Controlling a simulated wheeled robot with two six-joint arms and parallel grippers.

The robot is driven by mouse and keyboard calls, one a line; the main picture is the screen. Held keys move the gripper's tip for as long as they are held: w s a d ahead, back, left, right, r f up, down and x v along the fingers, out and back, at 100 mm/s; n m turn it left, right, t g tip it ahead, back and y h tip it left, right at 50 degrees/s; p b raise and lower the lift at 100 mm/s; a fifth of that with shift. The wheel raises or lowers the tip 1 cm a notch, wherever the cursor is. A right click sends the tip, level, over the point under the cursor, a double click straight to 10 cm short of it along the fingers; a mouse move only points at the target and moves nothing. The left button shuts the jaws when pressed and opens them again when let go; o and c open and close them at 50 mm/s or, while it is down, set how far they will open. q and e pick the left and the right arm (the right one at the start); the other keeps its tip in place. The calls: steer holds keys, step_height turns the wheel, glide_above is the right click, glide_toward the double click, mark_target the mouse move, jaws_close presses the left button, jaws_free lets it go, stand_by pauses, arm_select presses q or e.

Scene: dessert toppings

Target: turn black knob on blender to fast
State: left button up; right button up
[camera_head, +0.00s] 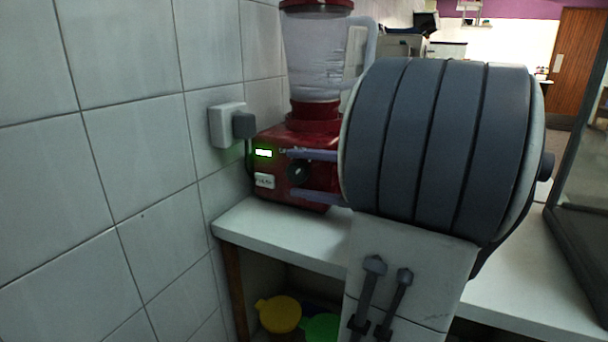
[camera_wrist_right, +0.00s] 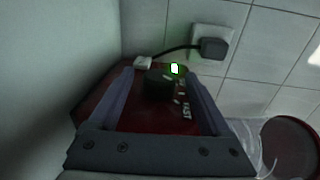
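The red blender (camera_head: 292,140) stands on the white counter against the tiled wall, with a clear jar (camera_head: 312,60) on top. Its black knob (camera_head: 299,172) is on the front face, beside a lit green display (camera_head: 263,153). My right gripper (camera_head: 290,174) is open, one finger above the knob and one below it. In the right wrist view the knob (camera_wrist_right: 158,84) lies between the two spread fingers of the right gripper (camera_wrist_right: 163,88), with gaps at both sides. The word FAST (camera_wrist_right: 186,110) shows on the red face. My left gripper is not in view.
A plug in a wall socket (camera_head: 227,125) is just left of the blender; it also shows in the right wrist view (camera_wrist_right: 212,45). Yellow (camera_head: 279,314) and green (camera_head: 322,327) items sit below the counter (camera_head: 270,234). A dark-framed glass panel (camera_head: 585,190) stands at the right.

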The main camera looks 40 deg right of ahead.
steer(key=p+v, duration=0.1)
steer(key=v, duration=0.9)
steer(key=shift+s, duration=0.2)
steer(key=shift+w+p, duration=0.1)
steer(key=shift+p, duration=0.2)
steer(key=w+a+n+g+y+p, duration=0.25)
steer(key=a+g+p, duration=0.35)
steer(key=a, duration=0.5)
steer(key=w+a+n+g+y+p, duration=0.2)
steer(key=a+n+g+p, duration=0.35)
steer(key=a, duration=0.55)
steer(key=s+a+r+n+g+h+p, duration=0.4)
steer(key=s+a+r+n+h+p, duration=0.3)
steer(key=p, duration=1)
steer(key=s+a+n+h, duration=0.3)
steer(key=a+n, duration=0.3)
steer(key=shift+s+a, duration=0.2)
steer(key=shift+a, duration=0.2)
